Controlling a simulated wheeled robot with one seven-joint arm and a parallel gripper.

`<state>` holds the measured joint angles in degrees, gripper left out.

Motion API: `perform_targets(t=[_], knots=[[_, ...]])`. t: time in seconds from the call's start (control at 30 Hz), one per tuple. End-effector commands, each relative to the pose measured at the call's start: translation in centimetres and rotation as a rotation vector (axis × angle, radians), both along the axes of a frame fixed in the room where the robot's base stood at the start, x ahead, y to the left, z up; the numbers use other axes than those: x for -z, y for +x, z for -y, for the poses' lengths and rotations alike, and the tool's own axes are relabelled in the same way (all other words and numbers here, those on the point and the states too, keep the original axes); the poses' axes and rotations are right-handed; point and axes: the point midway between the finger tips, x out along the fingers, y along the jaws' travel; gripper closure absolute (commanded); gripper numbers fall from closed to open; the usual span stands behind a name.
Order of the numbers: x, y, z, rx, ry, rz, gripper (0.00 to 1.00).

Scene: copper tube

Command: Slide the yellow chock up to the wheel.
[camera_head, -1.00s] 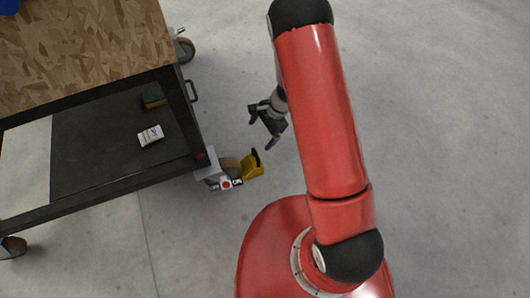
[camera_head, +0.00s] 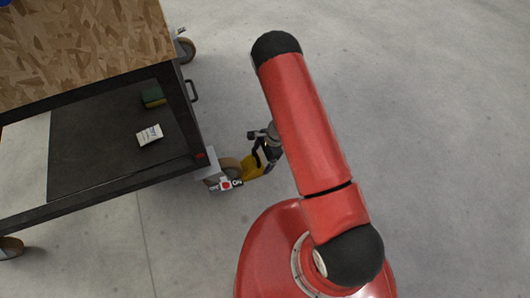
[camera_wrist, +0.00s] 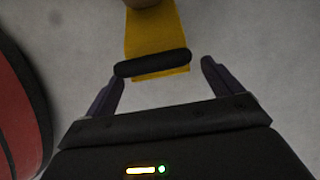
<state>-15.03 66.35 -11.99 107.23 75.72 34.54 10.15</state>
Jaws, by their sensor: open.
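The yellow chock (camera_head: 250,172) lies on the floor beside the cart's near-corner wheel (camera_head: 230,167); any gap between them is too small to tell. In the wrist view the yellow chock (camera_wrist: 151,35) carries a black bar (camera_wrist: 152,63) across its end nearest me. My gripper (camera_head: 265,155) is down at the chock and partly covers it in the head view. In the wrist view my gripper (camera_wrist: 162,72) is open, with one finger near each end of the bar. Part of the wheel (camera_wrist: 141,3) shows at the top edge.
The cart (camera_head: 200,120) stands at left, its lower shelf holding a white box (camera_head: 149,135) and a green block (camera_head: 153,97). A red and white label (camera_head: 225,185) sits by the wheel. Open grey floor (camera_head: 430,110) lies to the right.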

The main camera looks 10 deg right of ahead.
Motion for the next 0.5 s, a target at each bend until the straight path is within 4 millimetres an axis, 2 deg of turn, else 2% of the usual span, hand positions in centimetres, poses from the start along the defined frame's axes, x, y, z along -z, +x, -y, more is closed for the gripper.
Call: perform_targets(t=[0.03, 0.2, 0.5], knots=[[1.0, -0.2, -0.3, -0.001, -0.001, -0.002, 0.09], [3.0, -0.4, -1.1, -0.001, -0.001, 0.0, 0.09], [4.0, -0.4, -1.6, 0.0, 0.0, 0.001, 0.09]])
